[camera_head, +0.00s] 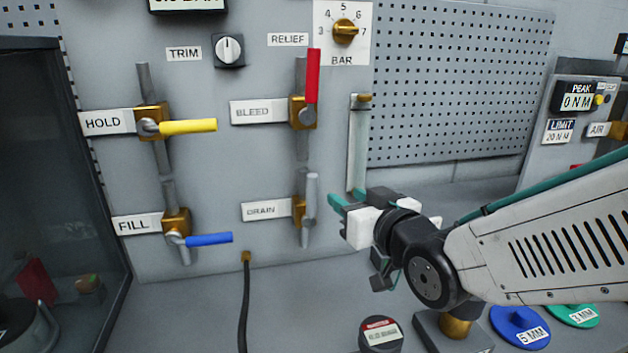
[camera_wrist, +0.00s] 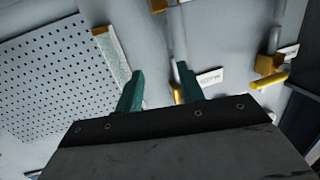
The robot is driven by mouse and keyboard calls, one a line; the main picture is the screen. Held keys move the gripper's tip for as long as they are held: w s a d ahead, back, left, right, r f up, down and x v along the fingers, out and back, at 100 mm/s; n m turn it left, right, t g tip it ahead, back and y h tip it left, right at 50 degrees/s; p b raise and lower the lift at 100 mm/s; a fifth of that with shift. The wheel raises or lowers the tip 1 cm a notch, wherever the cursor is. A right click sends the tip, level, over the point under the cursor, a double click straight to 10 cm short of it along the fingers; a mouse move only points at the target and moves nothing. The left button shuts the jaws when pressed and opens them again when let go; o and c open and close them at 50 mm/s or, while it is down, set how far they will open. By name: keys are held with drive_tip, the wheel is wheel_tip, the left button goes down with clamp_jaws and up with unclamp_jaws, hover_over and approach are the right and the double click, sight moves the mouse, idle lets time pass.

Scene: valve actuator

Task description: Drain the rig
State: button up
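The drain valve (camera_head: 303,212) is a brass body on a vertical pipe on the grey panel, with a DRAIN label (camera_head: 266,210) to its left. Its pale grey lever (camera_head: 312,198) stands upright along the pipe. My gripper (camera_head: 346,196) is just right of this lever in the head view, apart from it in the picture; the depth between them is unclear. In the wrist view its two teal fingers (camera_wrist: 160,82) are spread with nothing held between them. A brass valve body partly shows behind the right finger there; its label (camera_wrist: 210,78) is too blurred to read.
Above is the bleed valve (camera_head: 304,112) with its red lever upright. At left, the hold valve's yellow lever (camera_head: 188,126) and fill valve's blue lever (camera_head: 209,239) point sideways. A sight tube (camera_head: 357,145) stands close behind my gripper. A black hose (camera_head: 244,300) hangs below.

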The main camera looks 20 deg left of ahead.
sight(315, 182)
drive_tip(key=a, duration=0.1)
drive_tip(key=a+y, duration=0.1)
drive_tip(key=a, duration=0.1)
drive_tip(key=shift+s+a+r+n+y, duration=0.25)
drive_tip(key=shift+s+r+n+y, duration=0.05)
drive_tip(key=shift+r+y, duration=0.1)
drive_tip(key=x, duration=0.6)
drive_tip(key=shift+w+a, duration=0.25)
drive_tip(key=shift+w, duration=0.05)
clamp_jaws()
